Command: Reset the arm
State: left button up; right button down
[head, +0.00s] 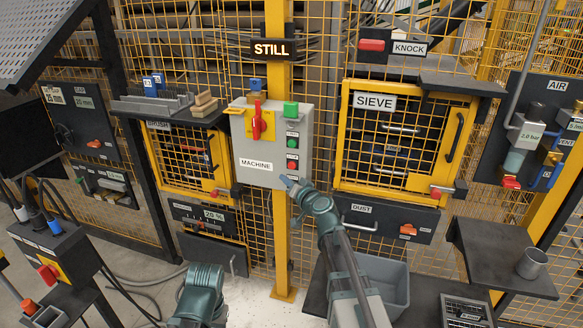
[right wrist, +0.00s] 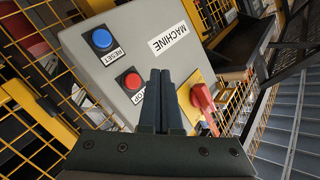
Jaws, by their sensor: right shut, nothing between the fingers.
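My right gripper (head: 287,182) is shut and empty, close to the lower right edge of the grey MACHINE box (head: 262,150) in the head view. In the right wrist view its dark fingers (right wrist: 161,75) are together in front of the box face. There a blue button labelled RESET (right wrist: 102,38) and a red STOP button (right wrist: 132,81) lie left of the fingertips, and the red rotary switch (right wrist: 203,97) on a yellow plate lies right. I cannot tell whether the fingertips touch the box. My left gripper is out of sight; only a left arm link shows at the bottom of the head view.
A lit STILL sign (head: 271,49) hangs above the box. The yellow-framed SIEVE door (head: 340,150) is to the right, with the DUST drawer (head: 385,221) and a grey bin (head: 398,275) below. A dark shelf (head: 490,250) holding a metal cup (head: 532,263) juts out at right.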

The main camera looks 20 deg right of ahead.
jog(key=s+a+f+n+g+y+p, duration=0.1)
jog(key=s+a+f+n+g+p, duration=0.3)
jog(key=s+a, duration=0.5)
jog(key=s+a+f+n+g+y+p, duration=0.2)
jog(key=s+a+f+n+g, duration=0.15)
jog(key=s+a+g, duration=0.55)
jog(key=s+d+f+n+g+h+p, duration=0.1)
jog(key=s+g+h+p, duration=0.2)
jog(key=s+h, duration=0.4)
jog(key=s, duration=0.9)
jog(key=shift+d+f+h+p, duration=0.2)
jog(key=shift+d+h+p, duration=0.1)
jog(key=shift+p, duration=0.1)
